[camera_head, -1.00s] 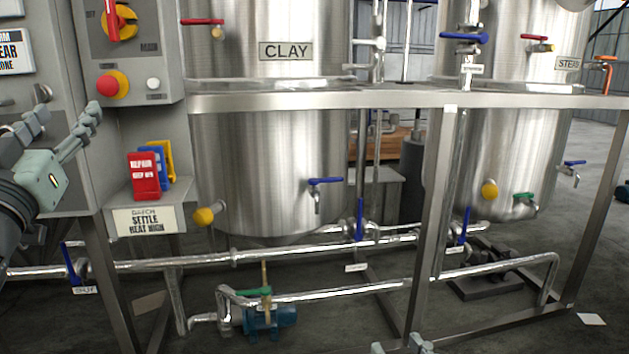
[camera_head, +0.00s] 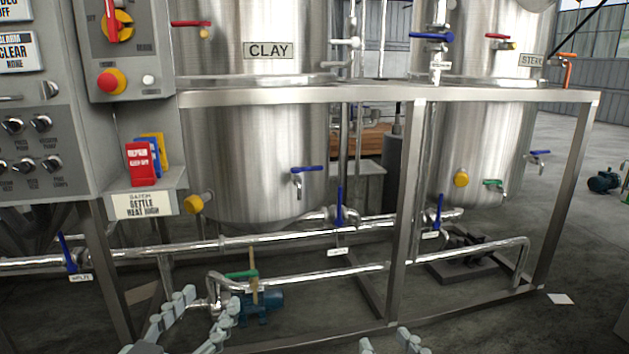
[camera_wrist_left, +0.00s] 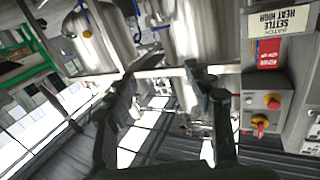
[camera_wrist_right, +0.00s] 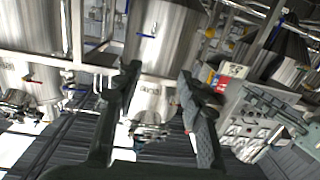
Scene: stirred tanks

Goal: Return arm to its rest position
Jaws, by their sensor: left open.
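My left gripper (camera_head: 192,314) is at the bottom of the head view, left of centre. Its grey fingers are spread, with nothing between them. It appears in front of the lower pipes and the blue pump, clear of the control panel. The left wrist view also shows its dark fingers apart (camera_wrist_left: 163,82). My right gripper (camera_head: 390,342) shows only its fingertips at the bottom edge of the head view. In the right wrist view its two fingers are apart and empty (camera_wrist_right: 158,80).
The control panel (camera_head: 75,115) with knobs and a red button stands at left. Red, blue and yellow tags (camera_head: 141,163) sit on a ledge beside it. The CLAY tank (camera_head: 255,150) and another tank (camera_head: 470,140) stand behind a steel frame (camera_head: 405,200). Pipes and a blue pump (camera_head: 262,305) run low.

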